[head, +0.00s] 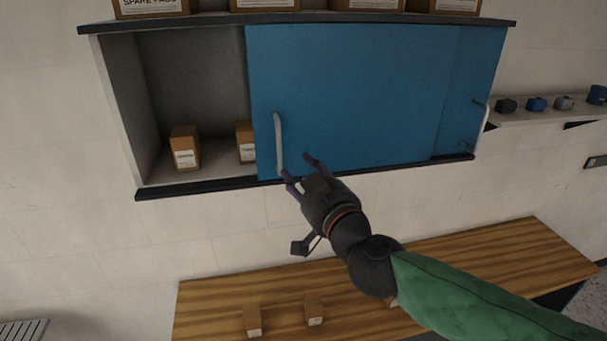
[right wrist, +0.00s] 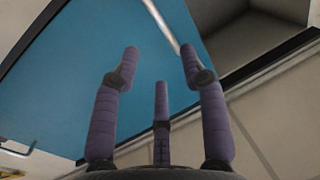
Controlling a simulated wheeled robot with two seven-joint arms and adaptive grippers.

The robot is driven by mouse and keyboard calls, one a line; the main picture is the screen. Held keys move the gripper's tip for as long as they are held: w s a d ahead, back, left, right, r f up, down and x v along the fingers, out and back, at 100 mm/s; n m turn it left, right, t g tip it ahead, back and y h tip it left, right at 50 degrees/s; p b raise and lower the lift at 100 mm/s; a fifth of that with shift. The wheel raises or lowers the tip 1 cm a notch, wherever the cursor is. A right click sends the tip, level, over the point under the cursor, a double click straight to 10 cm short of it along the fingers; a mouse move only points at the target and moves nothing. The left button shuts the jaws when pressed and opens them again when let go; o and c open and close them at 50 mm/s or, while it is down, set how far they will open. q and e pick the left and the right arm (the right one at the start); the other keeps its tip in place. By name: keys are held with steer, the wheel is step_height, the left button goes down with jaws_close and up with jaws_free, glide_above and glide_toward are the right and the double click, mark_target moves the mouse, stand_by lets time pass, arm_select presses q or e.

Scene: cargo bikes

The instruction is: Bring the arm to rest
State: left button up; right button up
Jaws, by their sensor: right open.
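My right gripper (head: 300,171) is open and empty in the head view, in front of the lower edge of a blue sliding cabinet door (head: 350,90). Its purple fingers are spread in the right wrist view (right wrist: 160,70). A white vertical handle (head: 278,143) on the door is just beside the fingertips. The handle also shows in the right wrist view (right wrist: 163,27), beyond and between the fingers. Whether a finger touches it I cannot tell. My left gripper is not in view.
The wall cabinet's left part is open, with small boxes (head: 185,147) inside. Larger boxes (head: 150,8) stand on its top. Below is a wooden bench (head: 225,290) with several small boxes. A side shelf (head: 545,116) at right holds small items. The wall at left is clear.

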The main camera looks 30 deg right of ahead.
stand_by(0.3)
